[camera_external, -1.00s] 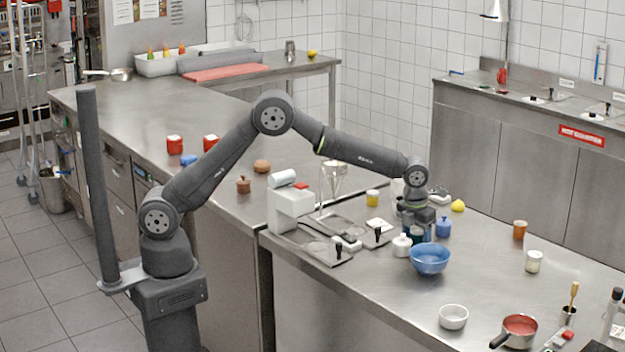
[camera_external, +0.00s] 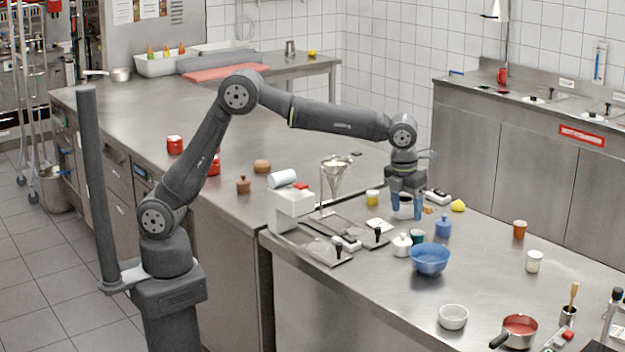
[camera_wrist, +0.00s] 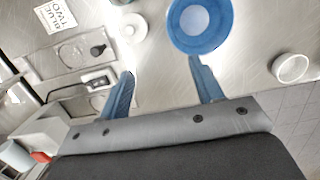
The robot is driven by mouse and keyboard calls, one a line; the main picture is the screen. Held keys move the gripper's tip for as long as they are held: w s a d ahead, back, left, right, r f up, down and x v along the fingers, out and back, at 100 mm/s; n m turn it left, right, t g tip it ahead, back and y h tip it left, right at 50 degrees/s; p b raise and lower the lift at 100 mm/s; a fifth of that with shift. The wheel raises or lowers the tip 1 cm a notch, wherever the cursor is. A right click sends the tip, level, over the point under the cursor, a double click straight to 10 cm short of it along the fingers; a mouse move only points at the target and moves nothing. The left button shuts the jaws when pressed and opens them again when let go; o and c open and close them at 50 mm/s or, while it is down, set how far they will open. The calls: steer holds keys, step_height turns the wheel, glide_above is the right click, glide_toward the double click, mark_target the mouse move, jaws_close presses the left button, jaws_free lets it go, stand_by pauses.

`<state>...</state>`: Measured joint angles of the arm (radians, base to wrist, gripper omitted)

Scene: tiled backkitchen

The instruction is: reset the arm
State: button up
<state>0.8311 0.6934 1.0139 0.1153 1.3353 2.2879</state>
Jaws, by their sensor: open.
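My gripper (camera_external: 405,207) hangs above the steel counter, pointing down, with its two blue fingers apart and nothing between them. In the wrist view my gripper (camera_wrist: 160,85) is also open over bare counter. A blue bowl (camera_external: 430,260) stands in front of it and to the right; the bowl (camera_wrist: 198,25) shows at the top of the wrist view. A white lidded pot (camera_external: 401,245) and a dark green cup (camera_external: 417,237) stand just below the fingers in the picture. A blue pot (camera_external: 443,226) is to the right.
A yellow cup (camera_external: 373,198) and a lemon (camera_external: 458,205) stand behind. A white bowl (camera_external: 453,317) and red saucepan (camera_external: 519,329) are at the front. The counter's right middle is mostly free.

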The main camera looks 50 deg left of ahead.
steer(key=w+a+n, duration=0.3)
steer(key=w+a, duration=0.4)
steer(key=a, duration=0.5)
steer(key=w+a+r+n, duration=0.1)
steer(key=w+a+n, duration=0.2)
steer(key=w+a, duration=0.4)
steer(key=w+a+r+n+y, duration=0.1)
steer(key=w+a+n, duration=0.2)
steer(key=a, duration=1.6)
steer(key=w, duration=0.3)
steer(key=shift+w+r+n+g, duration=0.15)
steer(key=shift+w+n+g, duration=0.25)
